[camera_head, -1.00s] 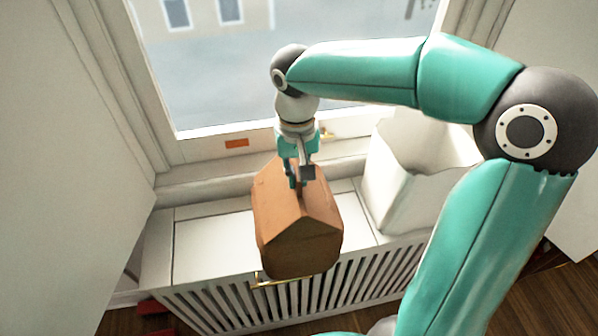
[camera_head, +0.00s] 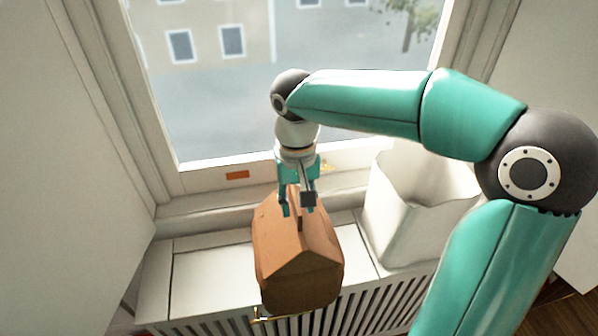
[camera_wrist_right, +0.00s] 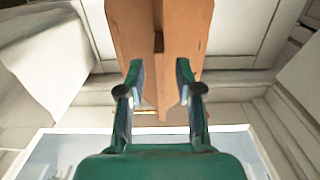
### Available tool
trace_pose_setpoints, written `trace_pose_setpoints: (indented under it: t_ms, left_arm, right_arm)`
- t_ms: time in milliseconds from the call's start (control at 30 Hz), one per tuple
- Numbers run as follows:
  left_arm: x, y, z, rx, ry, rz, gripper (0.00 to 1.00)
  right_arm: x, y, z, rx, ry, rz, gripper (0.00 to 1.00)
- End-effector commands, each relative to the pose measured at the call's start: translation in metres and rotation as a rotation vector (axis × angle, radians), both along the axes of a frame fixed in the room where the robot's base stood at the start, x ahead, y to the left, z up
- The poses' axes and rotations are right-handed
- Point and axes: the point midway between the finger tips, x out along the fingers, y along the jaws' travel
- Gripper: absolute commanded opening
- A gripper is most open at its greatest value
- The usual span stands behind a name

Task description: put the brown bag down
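The brown bag (camera_head: 298,262) stands upright on the white slatted radiator cover (camera_head: 212,272) below the window, its front at the cover's front edge. It has a folded, roof-like top. In the right wrist view the bag (camera_wrist_right: 185,30) lies ahead, with a dark slot in its top. My right gripper (camera_head: 297,206) is over the far part of the bag's top, pointing down. In the wrist view its fingers (camera_wrist_right: 158,82) are spread, one on each side of the bag's ridge, with visible gaps. The bag's underside is hidden. My left gripper does not show.
A white open-topped container (camera_head: 405,220) stands on the cover to the right of the bag, below my right arm. The window (camera_head: 215,110) and its sill are behind. The cover left of the bag is clear. A white wall (camera_head: 60,200) is at far left.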

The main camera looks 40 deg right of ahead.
Motion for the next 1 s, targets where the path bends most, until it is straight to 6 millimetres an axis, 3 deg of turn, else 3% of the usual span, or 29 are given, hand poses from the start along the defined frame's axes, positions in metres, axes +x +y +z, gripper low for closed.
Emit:
trace_pose_setpoints:
  t_ms: [300, 500, 1000]
  left_arm:
    - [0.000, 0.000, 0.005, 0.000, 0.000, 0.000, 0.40]
    - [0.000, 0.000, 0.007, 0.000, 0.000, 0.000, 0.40]
    - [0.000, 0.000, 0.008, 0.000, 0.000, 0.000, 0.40]
  right_arm:
    - [0.002, 0.000, 0.066, 0.000, -0.007, 0.000, 0.35]
    - [0.002, -0.001, 0.093, 0.000, -0.004, 0.000, 0.35]
    - [0.001, -0.001, 0.101, 0.001, -0.001, -0.001, 0.35]
